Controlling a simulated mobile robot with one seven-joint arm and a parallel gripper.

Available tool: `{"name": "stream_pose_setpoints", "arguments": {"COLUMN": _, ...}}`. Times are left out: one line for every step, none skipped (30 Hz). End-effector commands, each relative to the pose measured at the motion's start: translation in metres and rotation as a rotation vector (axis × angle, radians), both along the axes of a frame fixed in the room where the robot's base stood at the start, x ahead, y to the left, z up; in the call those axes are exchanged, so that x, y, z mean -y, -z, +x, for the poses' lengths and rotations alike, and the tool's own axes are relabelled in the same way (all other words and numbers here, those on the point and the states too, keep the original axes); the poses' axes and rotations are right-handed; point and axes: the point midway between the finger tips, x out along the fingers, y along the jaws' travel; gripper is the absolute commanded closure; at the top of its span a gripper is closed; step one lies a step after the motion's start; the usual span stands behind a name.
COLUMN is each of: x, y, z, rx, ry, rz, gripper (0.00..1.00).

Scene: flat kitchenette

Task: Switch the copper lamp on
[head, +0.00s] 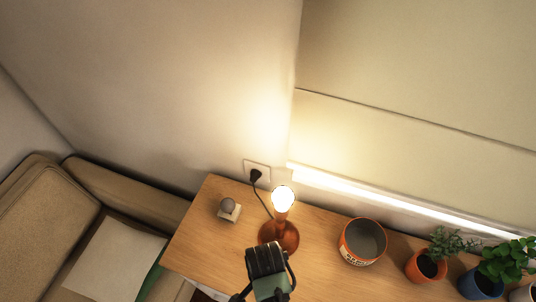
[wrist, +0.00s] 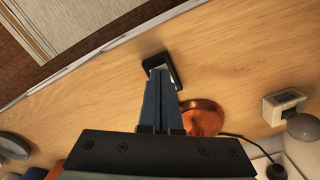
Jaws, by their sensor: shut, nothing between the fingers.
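The copper lamp (head: 281,236) stands on the wooden table, and its bulb (head: 283,198) glows brightly. Its round copper base also shows in the wrist view (wrist: 204,117), just right of my fingers. My gripper (wrist: 161,78) is shut and empty, its blue fingers together. Their tips are at a small black-framed piece with a pale middle (wrist: 164,68), which looks like a switch; I cannot tell whether they touch it. In the head view my dark wrist is in front of the lamp base, and the fingertips are hidden.
A cream block with a grey ball (head: 229,209) stands left of the lamp. A black cord runs to the wall socket (head: 257,173). An orange-rimmed pot (head: 362,242) and several potted plants (head: 428,264) stand to the right. A sofa (head: 115,235) is at the left.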

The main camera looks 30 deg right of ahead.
Motion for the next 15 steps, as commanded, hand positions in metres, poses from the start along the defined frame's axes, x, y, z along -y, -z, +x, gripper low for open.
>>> {"name": "stream_pose_setpoints", "arguments": {"x": 0.000, "y": -0.004, "z": -0.001, "rx": -0.002, "ry": 0.001, "rz": 0.000, "gripper": 1.00}}
{"name": "stream_pose_setpoints", "arguments": {"x": 0.000, "y": -0.006, "z": -0.001, "rx": -0.002, "ry": 0.001, "rz": 0.000, "gripper": 1.00}}
{"name": "stream_pose_setpoints", "arguments": {"x": 0.000, "y": -0.009, "z": -0.001, "rx": -0.002, "ry": 0.001, "rz": 0.000, "gripper": 1.00}}
{"name": "stream_pose_setpoints", "arguments": {"x": 0.000, "y": -0.011, "z": -0.001, "rx": -0.002, "ry": 0.001, "rz": 0.000, "gripper": 1.00}}
{"name": "stream_pose_setpoints", "arguments": {"x": 0.000, "y": -0.014, "z": -0.001, "rx": -0.002, "ry": 0.001, "rz": 0.000, "gripper": 1.00}}
{"name": "stream_pose_setpoints", "arguments": {"x": 0.000, "y": -0.017, "z": -0.001, "rx": -0.002, "ry": 0.001, "rz": 0.000, "gripper": 1.00}}
{"name": "stream_pose_setpoints", "arguments": {"x": 0.000, "y": -0.019, "z": -0.001, "rx": -0.002, "ry": 0.001, "rz": 0.000, "gripper": 1.00}}
{"name": "stream_pose_setpoints", "arguments": {"x": 0.000, "y": -0.022, "z": -0.001, "rx": -0.002, "ry": 0.001, "rz": 0.000, "gripper": 1.00}}
{"name": "stream_pose_setpoints", "arguments": {"x": 0.000, "y": -0.025, "z": -0.001, "rx": -0.002, "ry": 0.001, "rz": 0.000, "gripper": 1.00}}
{"name": "stream_pose_setpoints", "arguments": {"x": 0.000, "y": -0.027, "z": -0.001, "rx": -0.002, "ry": 0.001, "rz": 0.000, "gripper": 1.00}}
{"name": "stream_pose_setpoints", "arguments": {"x": 0.000, "y": -0.029, "z": -0.001, "rx": -0.002, "ry": 0.001, "rz": 0.000, "gripper": 1.00}}
{"name": "stream_pose_setpoints", "arguments": {"x": 0.000, "y": -0.032, "z": -0.001, "rx": -0.002, "ry": 0.001, "rz": 0.000, "gripper": 1.00}}
{"name": "stream_pose_setpoints", "arguments": {"x": 0.000, "y": -0.034, "z": -0.001, "rx": -0.001, "ry": 0.001, "rz": 0.000, "gripper": 1.00}}
{"name": "stream_pose_setpoints", "arguments": {"x": 0.000, "y": -0.036, "z": -0.001, "rx": -0.001, "ry": 0.001, "rz": 0.000, "gripper": 1.00}}
{"name": "stream_pose_setpoints", "arguments": {"x": 0.000, "y": -0.039, "z": -0.001, "rx": -0.001, "ry": 0.001, "rz": 0.000, "gripper": 1.00}}
